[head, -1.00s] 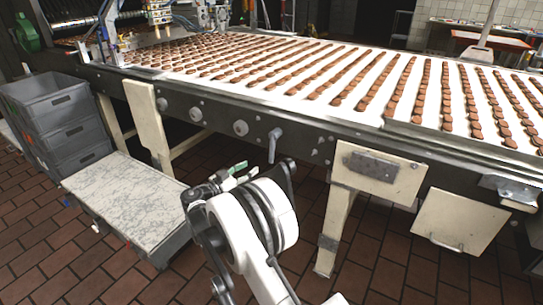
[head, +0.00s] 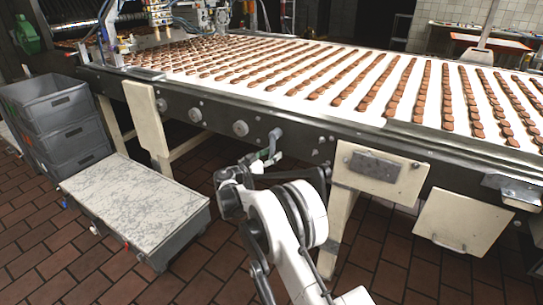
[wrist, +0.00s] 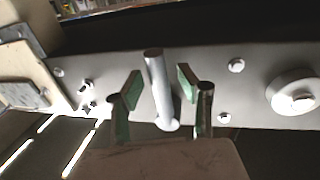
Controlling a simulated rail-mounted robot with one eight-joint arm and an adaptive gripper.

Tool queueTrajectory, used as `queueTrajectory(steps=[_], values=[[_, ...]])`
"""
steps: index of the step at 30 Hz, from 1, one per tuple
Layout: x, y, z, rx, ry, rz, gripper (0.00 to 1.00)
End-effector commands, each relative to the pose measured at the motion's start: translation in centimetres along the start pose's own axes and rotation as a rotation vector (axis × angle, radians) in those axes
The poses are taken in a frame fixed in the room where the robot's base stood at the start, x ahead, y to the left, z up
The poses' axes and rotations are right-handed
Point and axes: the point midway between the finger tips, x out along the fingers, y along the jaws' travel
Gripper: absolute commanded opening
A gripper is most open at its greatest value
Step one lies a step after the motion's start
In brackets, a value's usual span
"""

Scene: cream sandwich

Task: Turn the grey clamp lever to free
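The grey clamp lever (head: 275,137) is mounted on the dark side rail of the conveyor, near the middle of the head view. In the wrist view the lever (wrist: 157,85) is a pale grey bar, slightly tilted, with a rounded lower end. My gripper (wrist: 158,83) is open, with one green-padded finger on each side of the lever. Gaps show between the lever and both pads. In the head view my gripper (head: 265,160) is at the lever's lower part, and its far finger is partly hidden.
The conveyor belt (head: 345,97) with rows of brown biscuits runs above the rail. A round knob (head: 240,128) is left of the lever, and a cream panel (head: 376,175) is to its right. Grey crates (head: 62,120) and a low platform (head: 135,200) stand at the left.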

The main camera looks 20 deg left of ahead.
Motion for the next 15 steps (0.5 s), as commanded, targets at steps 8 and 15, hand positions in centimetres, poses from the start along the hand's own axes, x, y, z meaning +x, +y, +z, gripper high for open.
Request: queueTrajectory(steps=[8, 15], values=[[0.0, -0.01, -0.01, 0.0, 0.0, 0.0, 0.27], [-0.01, -0.01, 0.0, 0.0, 0.0, 0.0, 0.0]])
